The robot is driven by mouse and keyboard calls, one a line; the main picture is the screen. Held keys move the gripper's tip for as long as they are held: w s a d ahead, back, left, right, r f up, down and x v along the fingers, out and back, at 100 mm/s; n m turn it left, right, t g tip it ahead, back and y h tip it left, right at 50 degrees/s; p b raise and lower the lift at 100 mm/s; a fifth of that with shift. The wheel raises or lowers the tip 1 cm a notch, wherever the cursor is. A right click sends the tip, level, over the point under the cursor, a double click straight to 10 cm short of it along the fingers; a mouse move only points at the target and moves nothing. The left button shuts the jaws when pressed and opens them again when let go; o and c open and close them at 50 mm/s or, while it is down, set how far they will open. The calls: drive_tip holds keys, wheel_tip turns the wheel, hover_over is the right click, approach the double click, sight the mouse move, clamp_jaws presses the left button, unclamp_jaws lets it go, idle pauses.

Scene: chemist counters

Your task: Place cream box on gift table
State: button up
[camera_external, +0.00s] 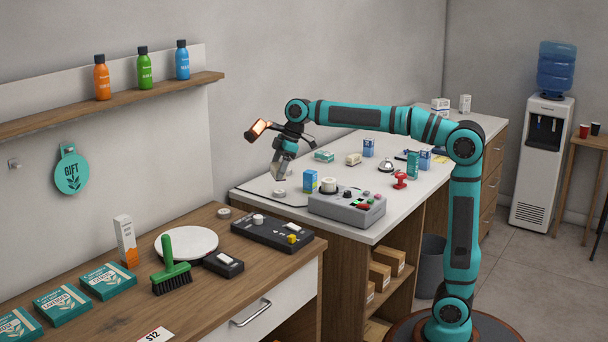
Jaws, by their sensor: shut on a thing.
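My gripper (281,173) is over the left part of the white counter (254,189), pointing down. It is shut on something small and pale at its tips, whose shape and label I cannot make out. A dark device with a glowing orange face (258,130) shows just left of my wrist; how it is attached is unclear. No label reading cream is legible, so I cannot tell which box is the cream box.
Below my gripper are a small round disc (279,192), a blue-green carton (310,181) and a grey control box (347,207). The wooden counter carries teal boxes (108,281), a green brush (172,265), a white round plate (187,243) and a black panel (272,234).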

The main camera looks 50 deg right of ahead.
drive_tip(key=s+a+f+n+g, duration=0.1)
drive_tip(key=s+a+n, duration=0.1)
drive_tip(key=a, duration=1.2)
drive_tip(key=s+a+f+n+g, duration=0.1)
drive_tip(key=s+a+n, duration=0.15)
drive_tip(key=a, duration=1.25)
drive_tip(key=s+a+f+n+y, duration=0.1)
drive_tip(key=s+a, duration=0.3)
drive_tip(key=a, duration=0.4)
drive_tip(key=s+a+n, duration=0.2)
drive_tip(key=s+a, duration=0.3)
drive_tip(key=a, duration=0.3)
drive_tip(key=shift+g, duration=0.3)
wheel_tip(320, 180, down, 5)
drive_tip(key=shift+f, duration=0.1)
drive_tip(key=shift+f, duration=4.95)
drive_tip(key=shift+f, duration=0.1)
